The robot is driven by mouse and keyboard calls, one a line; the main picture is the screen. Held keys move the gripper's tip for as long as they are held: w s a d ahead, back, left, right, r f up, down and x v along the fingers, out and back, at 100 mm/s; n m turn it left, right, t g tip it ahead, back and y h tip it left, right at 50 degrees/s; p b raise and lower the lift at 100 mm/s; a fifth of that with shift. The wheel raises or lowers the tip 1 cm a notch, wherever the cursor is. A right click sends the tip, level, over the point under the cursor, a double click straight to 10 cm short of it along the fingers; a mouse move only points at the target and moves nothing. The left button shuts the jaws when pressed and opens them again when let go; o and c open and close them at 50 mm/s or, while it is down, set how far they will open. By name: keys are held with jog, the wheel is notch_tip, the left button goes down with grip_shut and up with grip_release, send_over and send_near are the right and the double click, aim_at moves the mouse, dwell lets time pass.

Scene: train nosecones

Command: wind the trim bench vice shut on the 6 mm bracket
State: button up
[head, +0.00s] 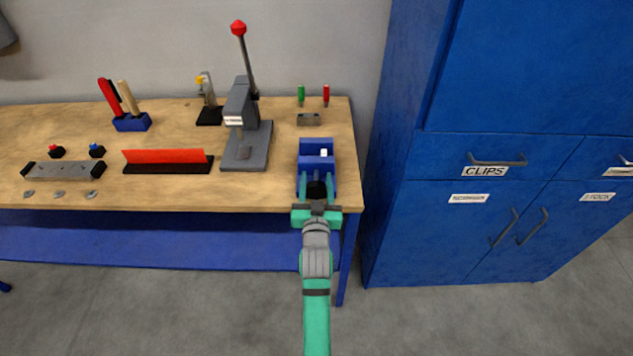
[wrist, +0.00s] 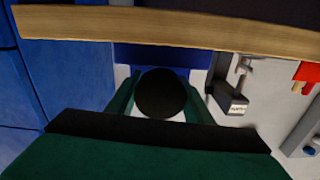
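The blue bench vice (head: 317,161) stands at the right end of the bench, near its front edge. A small pale piece (head: 323,153) shows at its jaws; I cannot tell whether it is the 6 mm bracket. A dark round handle end (head: 317,189) faces the front of the vice; it shows large in the wrist view (wrist: 161,92). My gripper (head: 317,185) is at the front of the vice, with its green fingers apart on either side of the handle end. The fingers look open around it; contact is not clear. The vice is partly hidden in the wrist view.
A grey press (head: 249,140) with a red-knobbed lever stands left of the vice. A small grey block (head: 308,119) and two screwdrivers (head: 314,96) are behind it. Blue cabinets (head: 470,220) stand close on the right. The wooden bench edge (wrist: 180,32) crosses the wrist view.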

jog(key=m, duration=0.3)
jog(key=shift+w, duration=0.15)
jog(key=shift+d+m, duration=0.3)
jog(key=shift+m, duration=0.5)
jog(key=shift+a+f, duration=0.1)
jog(key=shift+a, duration=0.1)
